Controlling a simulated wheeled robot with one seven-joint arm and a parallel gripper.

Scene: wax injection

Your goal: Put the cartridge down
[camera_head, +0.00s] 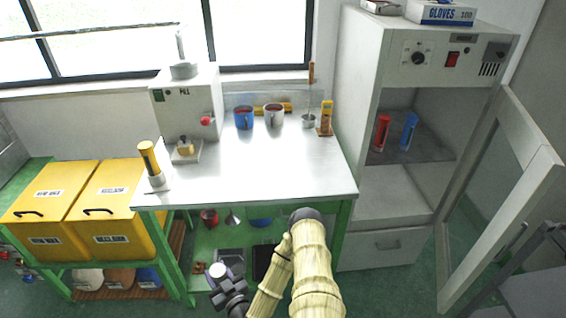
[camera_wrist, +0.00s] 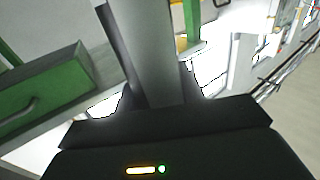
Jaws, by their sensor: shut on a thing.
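My gripper (camera_head: 226,286) is low in front of the worktable's front edge. It is shut on a pale grey cylinder, the cartridge (camera_head: 217,270), whose light round end shows in the head view. In the wrist view the grey cartridge (camera_wrist: 158,50) runs up from between the dark jaws (camera_wrist: 160,105). Its far end is out of that view. A red cartridge (camera_head: 381,132) and a blue cartridge (camera_head: 409,131) stand on the shelf of the open cabinet (camera_head: 395,195). A yellow cartridge (camera_head: 148,157) stands upright at the table's left end.
The worktable (camera_head: 255,170) has a clear middle. The cabinet's glass door (camera_head: 500,185) hangs open at right. Yellow bins (camera_head: 110,205) stand at left.

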